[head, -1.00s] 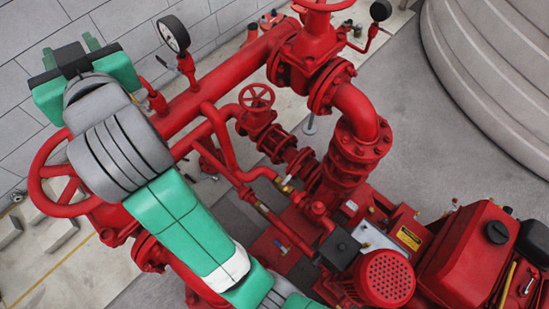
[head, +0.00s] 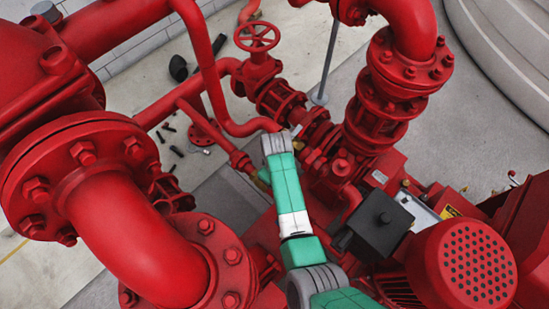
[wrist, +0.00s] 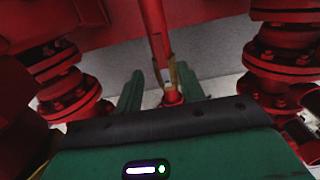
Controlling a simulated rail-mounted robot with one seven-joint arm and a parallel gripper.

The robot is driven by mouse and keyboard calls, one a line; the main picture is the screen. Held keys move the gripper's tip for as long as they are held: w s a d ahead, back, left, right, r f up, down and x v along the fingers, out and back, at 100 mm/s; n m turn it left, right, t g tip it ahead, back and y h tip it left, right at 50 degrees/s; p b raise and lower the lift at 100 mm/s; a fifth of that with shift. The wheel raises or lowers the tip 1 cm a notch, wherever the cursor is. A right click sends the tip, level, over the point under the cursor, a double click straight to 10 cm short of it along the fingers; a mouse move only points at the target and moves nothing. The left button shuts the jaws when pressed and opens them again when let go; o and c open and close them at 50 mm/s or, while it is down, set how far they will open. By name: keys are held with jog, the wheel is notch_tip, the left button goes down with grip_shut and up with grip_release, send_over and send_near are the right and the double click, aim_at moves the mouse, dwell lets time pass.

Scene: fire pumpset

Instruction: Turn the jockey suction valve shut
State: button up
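In the wrist view, a thin red pipe with a small brass-coloured valve fitting (wrist: 174,76) runs down between the two green fingers of my gripper (wrist: 160,72). The fingers stand wide apart, with the pipe beyond or between them; I cannot tell whether either touches it.
A red handwheel valve (head: 257,37) stands behind my arm. A large flanged red elbow (head: 130,225) fills the left. A flanged vertical pipe (head: 385,110), a black box (head: 382,222) and a red motor (head: 470,262) crowd the right. In the wrist view, flanged pipes (wrist: 283,60) flank my gripper.

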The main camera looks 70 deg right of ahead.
notch_tip(320, 180, down, 7)
jog(key=b, duration=0.4)
jog(key=shift+w+d+f+b, duration=0.1)
jog(key=shift+w+f+b, duration=0.05)
jog(key=shift+b, duration=0.25)
jog(key=shift+c, duration=0.2)
grip_shut()
